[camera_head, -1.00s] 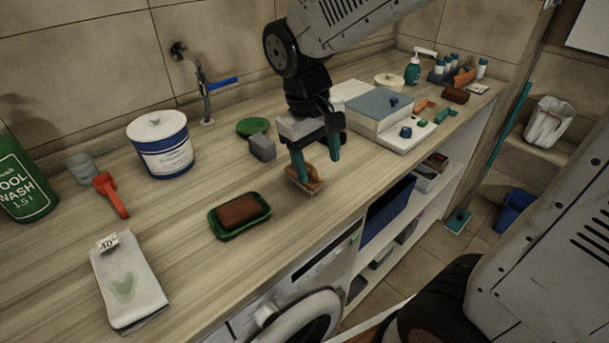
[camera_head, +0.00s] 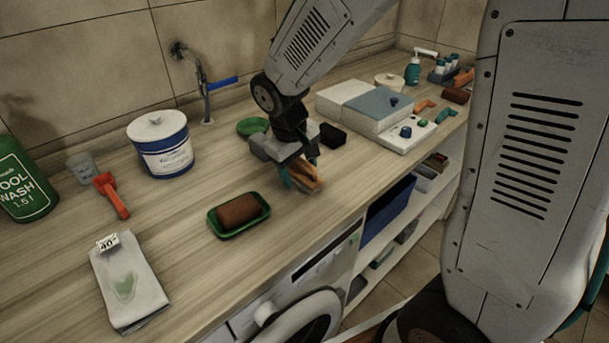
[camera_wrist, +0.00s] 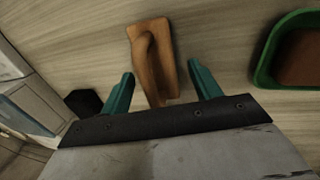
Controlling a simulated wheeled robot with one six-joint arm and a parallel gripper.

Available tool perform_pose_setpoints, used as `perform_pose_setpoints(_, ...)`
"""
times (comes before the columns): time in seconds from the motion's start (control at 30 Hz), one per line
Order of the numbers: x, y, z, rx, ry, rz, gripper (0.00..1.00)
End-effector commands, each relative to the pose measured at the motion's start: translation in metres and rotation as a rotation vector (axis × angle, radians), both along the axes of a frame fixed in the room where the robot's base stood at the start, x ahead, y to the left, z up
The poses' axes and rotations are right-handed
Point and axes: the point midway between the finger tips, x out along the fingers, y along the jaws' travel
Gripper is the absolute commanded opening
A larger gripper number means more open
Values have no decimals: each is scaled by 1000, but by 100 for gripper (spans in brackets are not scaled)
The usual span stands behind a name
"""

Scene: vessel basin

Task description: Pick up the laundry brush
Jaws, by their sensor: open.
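The laundry brush (camera_head: 312,184) is a wooden brush with an orange-brown raised handle, lying near the front edge of the counter. In the wrist view the brush (camera_wrist: 166,45) lies at top centre, its handle running down between my two teal fingers. My gripper (camera_head: 302,179) is open and points down at the brush, hiding part of it in the head view. In the wrist view the fingers of my gripper (camera_wrist: 160,75) stand on either side of the brush, with gaps. I cannot tell how far above the counter the fingertips are.
A green soap dish (camera_head: 213,222) with a brown bar stands to the left. A black block (camera_head: 332,136) and a grey-white stack (camera_head: 376,112) are behind and to the right. A green dish (camera_head: 252,127) lies behind. The counter's front edge is close to the brush.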

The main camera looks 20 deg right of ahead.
Motion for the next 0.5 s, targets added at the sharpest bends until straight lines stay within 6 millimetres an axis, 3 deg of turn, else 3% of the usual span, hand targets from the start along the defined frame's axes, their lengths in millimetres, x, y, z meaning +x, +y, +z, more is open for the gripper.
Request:
perform_pose_setpoints(0.17,0,0,0,0,-1,0,63)
perform_pose_setpoints(0.37,0,0,0,0,-1,0,15)
perform_pose_setpoints(0.5,0,0,0,0,-1,0,11)
